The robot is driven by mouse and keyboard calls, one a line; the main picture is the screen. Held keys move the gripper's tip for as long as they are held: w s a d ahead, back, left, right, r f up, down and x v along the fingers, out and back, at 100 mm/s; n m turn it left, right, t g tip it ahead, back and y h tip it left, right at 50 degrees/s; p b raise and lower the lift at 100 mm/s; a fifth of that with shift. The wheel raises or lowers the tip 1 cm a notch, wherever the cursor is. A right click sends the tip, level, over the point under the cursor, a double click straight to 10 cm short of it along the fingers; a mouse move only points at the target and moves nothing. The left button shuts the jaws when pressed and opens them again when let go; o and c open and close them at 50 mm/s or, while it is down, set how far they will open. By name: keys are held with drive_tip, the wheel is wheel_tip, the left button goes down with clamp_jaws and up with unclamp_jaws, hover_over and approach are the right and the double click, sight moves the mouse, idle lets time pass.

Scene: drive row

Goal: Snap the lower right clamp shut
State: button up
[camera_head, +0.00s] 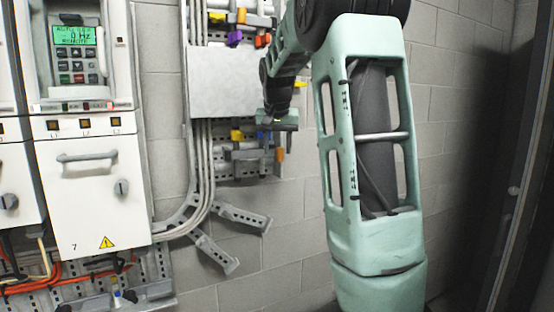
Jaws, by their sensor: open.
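Several toggle clamps with coloured handles sit on rails on the grey block wall, above and below a plain metal plate. In the lower group, a clamp with an orange handle (280,155) is at the right and a yellow-handled one (237,135) is at the left. My gripper (278,122) is open and appears empty. In the picture it is just above the orange handle, over the right end of the lower group. Its fingers are small and partly hidden, and I cannot tell whether they touch the clamp. The rest of that clamp is partly hidden.
A metal plate (225,82) covers the cables between the clamp groups. Grey cables (203,170) run down and bend left to a white drive cabinet (95,195). Two slotted bars (243,218) stick out below. A dark door frame (520,190) stands at the right.

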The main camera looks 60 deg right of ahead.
drive_tip(key=shift+s+a+b, duration=0.25)
drive_tip(key=shift+s+a, duration=0.25)
drive_tip(key=shift+a, duration=0.3)
drive_tip(key=shift+s+a+b, duration=0.3)
drive_tip(key=shift+s+a, duration=0.15)
drive_tip(key=shift+a, duration=0.3)
drive_tip(key=shift+s+a+b, duration=0.25)
drive_tip(key=shift+s+a, duration=0.25)
drive_tip(key=shift+a, duration=0.3)
drive_tip(key=shift+d, duration=0.1)
drive_tip(key=c, duration=0.8)
drive_tip(key=shift+s+d+m, duration=0.1)
drive_tip(key=shift+s+m, duration=0.2)
drive_tip(key=shift+m, duration=0.1)
clamp_jaws()
drive_tip(key=s+d+r+m+t, duration=0.3)
drive_tip(key=s+d+m+t, duration=0.15)
drive_tip(key=m, duration=0.55)
drive_tip(key=m+t+p, duration=0.1)
drive_tip(key=p, duration=0.4)
approach(281, 159)
drive_tip(key=shift+h, duration=0.3)
drive_tip(key=shift+x, duration=2.95)
